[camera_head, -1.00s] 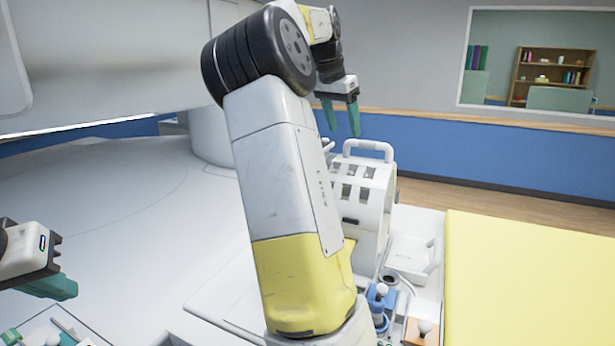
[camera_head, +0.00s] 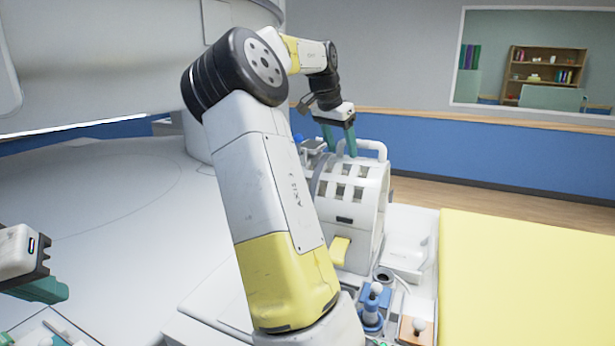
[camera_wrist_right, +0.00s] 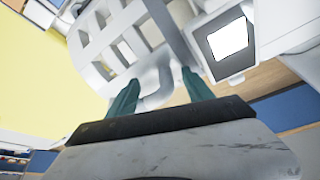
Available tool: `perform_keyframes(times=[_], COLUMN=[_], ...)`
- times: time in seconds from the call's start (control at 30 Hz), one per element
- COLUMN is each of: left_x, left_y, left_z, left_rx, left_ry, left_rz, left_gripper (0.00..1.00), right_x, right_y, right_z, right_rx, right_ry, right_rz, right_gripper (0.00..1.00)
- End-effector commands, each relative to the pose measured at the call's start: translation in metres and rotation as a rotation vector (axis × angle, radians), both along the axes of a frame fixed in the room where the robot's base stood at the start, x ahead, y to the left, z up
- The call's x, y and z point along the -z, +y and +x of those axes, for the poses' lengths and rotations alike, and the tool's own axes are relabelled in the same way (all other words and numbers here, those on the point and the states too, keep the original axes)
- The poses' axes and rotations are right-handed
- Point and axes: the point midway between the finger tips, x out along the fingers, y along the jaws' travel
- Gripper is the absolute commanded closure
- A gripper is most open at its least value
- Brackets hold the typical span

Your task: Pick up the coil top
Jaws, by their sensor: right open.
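The coil top (camera_head: 350,192) is a white, curved, slotted shell with a raised handle (camera_head: 376,148), upright on the white table. My right gripper (camera_head: 342,153) is above it, beside the handle, fingers pointing down. In the right wrist view the gripper (camera_wrist_right: 160,82) is open, with the handle (camera_wrist_right: 153,92) showing between its green fingers and the slotted coil top (camera_wrist_right: 112,38) beyond. I cannot tell whether they touch. My left gripper (camera_head: 42,288) is at the left edge, partly out of view; its opening is unclear.
A yellow pad (camera_head: 530,275) lies to the right. A blue holder (camera_head: 372,308) and an orange block (camera_head: 416,331) stand in front of the coil top. A device with a bright screen (camera_wrist_right: 228,40) is close to the right gripper in the wrist view.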

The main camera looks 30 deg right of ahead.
Motion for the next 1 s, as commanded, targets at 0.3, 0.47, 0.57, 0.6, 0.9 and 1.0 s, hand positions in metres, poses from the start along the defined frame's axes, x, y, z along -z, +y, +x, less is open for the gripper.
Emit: perform_keyframes(times=[0.3,0.47,0.57,0.6,0.9,1.0], left_x=[0.0,0.0,0.0,0.0,0.0,0.0], left_y=[0.0,0.0,0.0,0.0,0.0,0.0], left_z=[0.0,0.0,0.0,0.0,0.0,0.0], left_rx=[0.0,0.0,0.0,0.0,0.0,0.0], left_ry=[0.0,0.0,0.0,0.0,0.0,0.0], left_rz=[0.0,0.0,0.0,0.0,0.0,0.0], left_gripper=[1.0,1.0,1.0,1.0,1.0,1.0], right_x=[-0.0005,-0.0007,-0.0007,-0.0008,-0.0006,-0.0006], right_y=[0.0001,-0.0005,-0.001,-0.0012,-0.0023,-0.0025], right_z=[0.0001,-0.0006,-0.0011,-0.0013,-0.0027,-0.0029], right_rx=[-0.001,-0.001,0.001,0.001,0.003,0.005], right_ry=[0.0,0.001,0.002,0.002,0.005,0.005], right_rz=[-0.001,-0.001,-0.002,-0.002,-0.002,-0.004], right_gripper=[1.0,1.0,1.0,1.0,1.0,1.0])
